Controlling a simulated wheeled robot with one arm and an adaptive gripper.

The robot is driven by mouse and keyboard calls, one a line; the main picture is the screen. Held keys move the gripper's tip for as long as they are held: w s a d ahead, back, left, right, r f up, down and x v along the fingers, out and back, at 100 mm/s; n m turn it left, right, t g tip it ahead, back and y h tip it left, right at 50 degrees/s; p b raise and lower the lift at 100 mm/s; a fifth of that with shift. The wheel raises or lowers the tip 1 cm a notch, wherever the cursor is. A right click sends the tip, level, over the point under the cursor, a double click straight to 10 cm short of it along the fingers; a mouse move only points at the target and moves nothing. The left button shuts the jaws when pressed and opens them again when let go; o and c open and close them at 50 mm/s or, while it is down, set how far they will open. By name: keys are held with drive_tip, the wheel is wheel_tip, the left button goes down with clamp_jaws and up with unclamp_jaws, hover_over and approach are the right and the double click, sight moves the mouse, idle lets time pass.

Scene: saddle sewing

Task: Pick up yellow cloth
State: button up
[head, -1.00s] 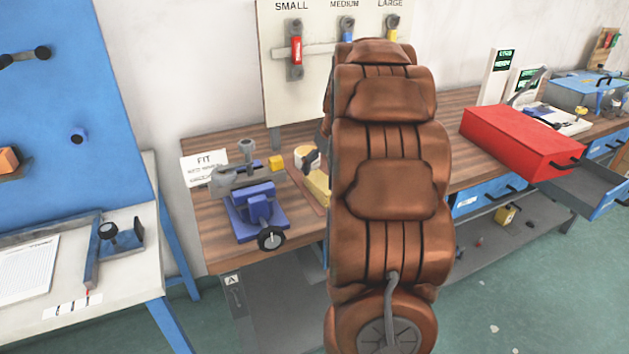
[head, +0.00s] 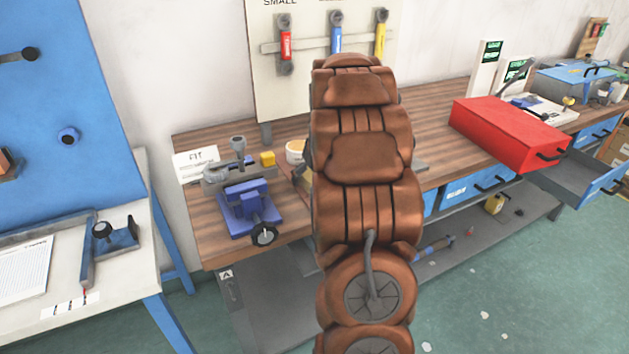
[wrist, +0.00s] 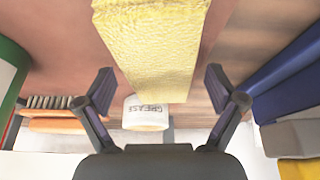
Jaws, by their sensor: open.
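The yellow cloth (wrist: 155,45) is a textured, folded-looking block in the upper middle of the wrist view. Its near end shows between my fingertips, with a gap on either side. I cannot tell how far it lies from the fingers in depth. My gripper (wrist: 158,76) is open and empty, one finger to each side of the cloth. In the head view only a sliver of the cloth (head: 305,186) shows on the wooden bench beside my brown arm, which hides the rest and my gripper.
A white grease tub (wrist: 146,112) stands just beyond the cloth's end. A brush with an orange handle (wrist: 52,124) lies to the left. A blue vise (head: 245,205) sits left on the bench (head: 212,238). A red box (head: 508,132) stands to the right.

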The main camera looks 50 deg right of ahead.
drive_tip(key=shift+f+b, duration=0.25)
drive_tip(key=shift+b, duration=0.05)
idle(0.5)
drive_tip(key=shift+c, duration=0.3)
drive_tip(key=c, duration=1.2)
